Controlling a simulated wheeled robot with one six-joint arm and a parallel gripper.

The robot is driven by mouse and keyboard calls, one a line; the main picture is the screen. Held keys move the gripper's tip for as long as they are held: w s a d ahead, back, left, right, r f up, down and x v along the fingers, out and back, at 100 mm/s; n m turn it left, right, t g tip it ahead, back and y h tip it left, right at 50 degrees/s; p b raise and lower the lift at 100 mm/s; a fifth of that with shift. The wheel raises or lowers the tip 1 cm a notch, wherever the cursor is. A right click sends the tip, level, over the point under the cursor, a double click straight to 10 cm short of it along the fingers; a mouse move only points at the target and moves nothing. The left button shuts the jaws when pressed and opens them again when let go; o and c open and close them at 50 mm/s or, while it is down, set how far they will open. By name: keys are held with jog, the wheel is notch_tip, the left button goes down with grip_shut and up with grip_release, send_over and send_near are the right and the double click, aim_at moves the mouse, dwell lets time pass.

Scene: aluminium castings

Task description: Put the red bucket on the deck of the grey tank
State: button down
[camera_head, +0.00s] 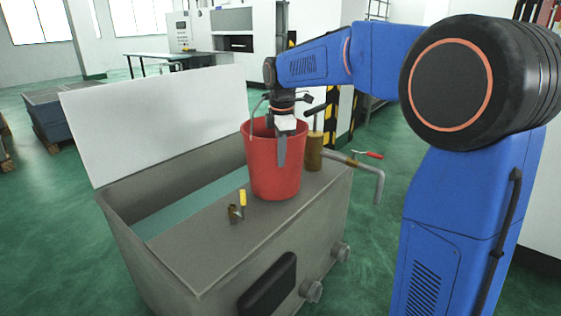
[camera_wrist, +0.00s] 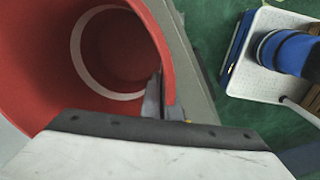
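The red bucket (camera_head: 262,172) is upright over the deck of the grey tank (camera_head: 215,248), right of the tank's opening. Its base appears to rest on the deck, though I cannot tell for certain that it touches. My gripper (camera_head: 281,152) points down at the bucket's near rim, with one finger outside the wall; the other is hidden in the head view. In the wrist view my gripper (camera_wrist: 162,92) is closed across the wall of the bucket (camera_wrist: 30,70), whose inside is visible and looks empty.
A brass-coloured cylinder (camera_head: 314,152) and a bent pipe with a red-handled valve (camera_head: 368,155) stand right of the bucket. A small fitting with a yellow handle (camera_head: 242,200) stands on the deck in front. A white panel (camera_head: 165,118) rises behind the tank's opening.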

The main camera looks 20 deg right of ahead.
jog(key=shift+f, duration=0.75)
jog(key=c, duration=2)
grip_release()
jog(key=shift+f, duration=0.1)
jog(key=r, duration=0.8)
jog(key=s+r, duration=0.1)
jog(key=r, duration=0.3)
jog(key=shift+r, duration=0.1)
